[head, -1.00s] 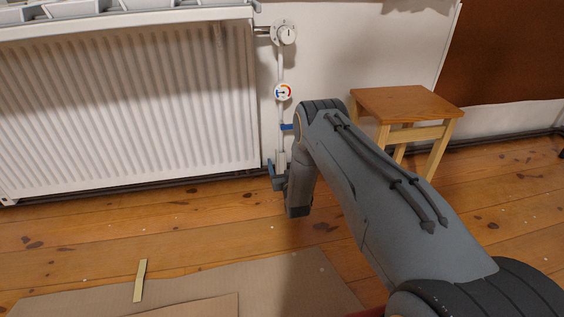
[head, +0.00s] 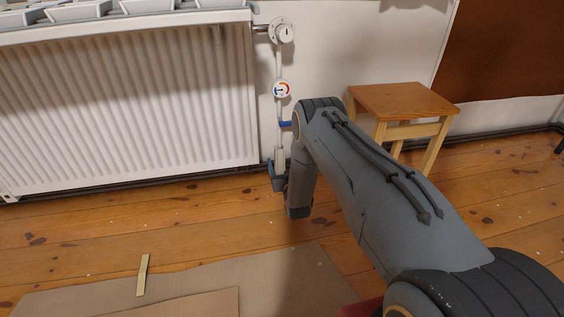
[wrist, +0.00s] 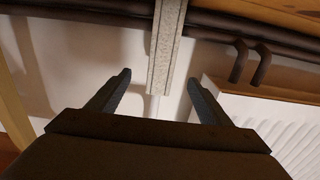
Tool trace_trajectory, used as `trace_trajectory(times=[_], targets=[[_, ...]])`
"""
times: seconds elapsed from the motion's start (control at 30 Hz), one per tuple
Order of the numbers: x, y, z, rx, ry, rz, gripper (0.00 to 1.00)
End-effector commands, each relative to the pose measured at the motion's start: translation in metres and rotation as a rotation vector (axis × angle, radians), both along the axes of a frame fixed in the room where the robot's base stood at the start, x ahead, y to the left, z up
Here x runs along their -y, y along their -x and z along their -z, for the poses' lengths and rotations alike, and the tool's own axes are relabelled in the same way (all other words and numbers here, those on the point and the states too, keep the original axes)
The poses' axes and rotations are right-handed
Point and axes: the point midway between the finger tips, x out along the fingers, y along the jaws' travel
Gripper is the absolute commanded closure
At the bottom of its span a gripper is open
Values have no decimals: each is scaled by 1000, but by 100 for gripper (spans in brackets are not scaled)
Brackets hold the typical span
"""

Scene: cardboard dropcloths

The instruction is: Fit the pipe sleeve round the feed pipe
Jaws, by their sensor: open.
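The feed pipe (head: 278,110) runs down the wall from the valve at the radiator's right end. A pale speckled sleeve (wrist: 167,50) is at its lower part, and shows small in the head view (head: 280,155). It appears to be on the pipe line, but I cannot tell whether it fully wraps the pipe. My gripper (wrist: 158,78) is open, with one finger on each side of the sleeve's end and visible gaps to both. In the head view my gripper (head: 273,168) is low by the pipe, partly hidden by my arm.
The radiator (head: 130,110) stands close left of the pipe. A wooden stool (head: 403,100) stands right. Cardboard (head: 190,285) with a thin stick (head: 143,275) covers the floor in front.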

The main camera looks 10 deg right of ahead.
Motion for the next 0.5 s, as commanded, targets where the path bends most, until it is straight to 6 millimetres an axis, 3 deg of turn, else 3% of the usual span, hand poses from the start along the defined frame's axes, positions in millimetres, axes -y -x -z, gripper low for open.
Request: trace_trajectory(times=[0.5], targets=[[0, 14, -1, -1, 0, 0, 27]])
